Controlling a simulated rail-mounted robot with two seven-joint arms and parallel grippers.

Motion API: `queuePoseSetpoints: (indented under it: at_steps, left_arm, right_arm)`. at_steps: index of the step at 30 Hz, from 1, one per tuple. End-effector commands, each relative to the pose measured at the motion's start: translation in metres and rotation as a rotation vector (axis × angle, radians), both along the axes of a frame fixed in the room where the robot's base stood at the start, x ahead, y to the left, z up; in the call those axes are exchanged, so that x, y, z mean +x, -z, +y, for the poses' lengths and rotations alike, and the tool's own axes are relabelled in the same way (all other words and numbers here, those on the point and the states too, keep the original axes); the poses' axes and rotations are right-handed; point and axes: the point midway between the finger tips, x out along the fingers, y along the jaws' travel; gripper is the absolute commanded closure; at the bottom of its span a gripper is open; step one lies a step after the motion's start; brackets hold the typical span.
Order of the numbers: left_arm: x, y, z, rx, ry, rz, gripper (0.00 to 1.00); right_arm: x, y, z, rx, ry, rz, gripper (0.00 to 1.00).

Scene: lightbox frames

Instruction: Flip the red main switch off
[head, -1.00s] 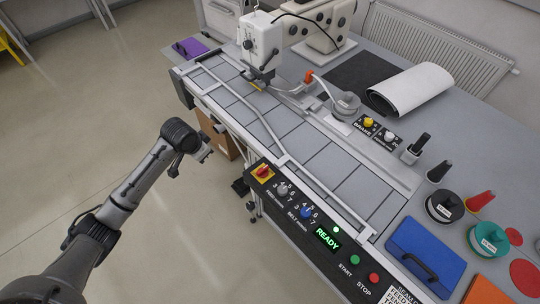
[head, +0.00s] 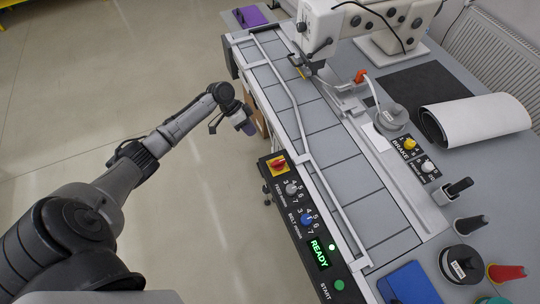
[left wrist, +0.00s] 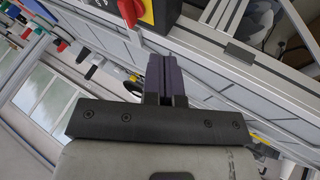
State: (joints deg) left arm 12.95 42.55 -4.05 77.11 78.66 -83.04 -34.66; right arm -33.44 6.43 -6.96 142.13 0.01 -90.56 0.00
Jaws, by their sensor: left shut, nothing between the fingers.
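The red main switch (head: 278,164) is a red knob on a yellow plate at the far end of the black control panel (head: 305,222). Its handle is too small in the head view to tell its setting. In the left wrist view the red switch (left wrist: 130,10) shows at the top edge, partly cut off. My left gripper (head: 248,128) is beside the machine's near edge, up and left of the switch in the head view, and apart from it. Its dark fingers (left wrist: 167,75) are shut and empty. My right gripper is not in view.
The panel also carries knobs, a lit green READY display (head: 320,252) and a green start button (head: 339,285). A metal rail (head: 300,120) runs along the table. A sewing machine (head: 320,25) stands at the back. The floor to the left is clear.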

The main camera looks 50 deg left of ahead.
Motion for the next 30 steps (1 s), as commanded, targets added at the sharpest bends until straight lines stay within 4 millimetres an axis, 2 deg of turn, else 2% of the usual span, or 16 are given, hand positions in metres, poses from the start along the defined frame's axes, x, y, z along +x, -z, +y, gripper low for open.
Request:
queuePoseSetpoints:
  at_steps: [7, 11, 27, 30]
  left_arm:
    - [0.000, 0.001, -0.001, 0.000, -0.001, 0.002, 1.00]
    - [0.002, 0.008, -0.006, -0.001, -0.002, 0.003, 1.00]
    - [0.020, 0.082, -0.060, -0.001, -0.002, 0.003, 1.00]
    - [0.012, 0.077, -0.074, 0.000, 0.001, 0.003, 1.00]
  right_arm:
    - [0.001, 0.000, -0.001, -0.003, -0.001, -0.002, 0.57]
    - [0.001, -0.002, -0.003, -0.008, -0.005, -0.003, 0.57]
    - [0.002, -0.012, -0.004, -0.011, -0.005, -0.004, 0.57]
    - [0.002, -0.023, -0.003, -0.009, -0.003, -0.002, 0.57]
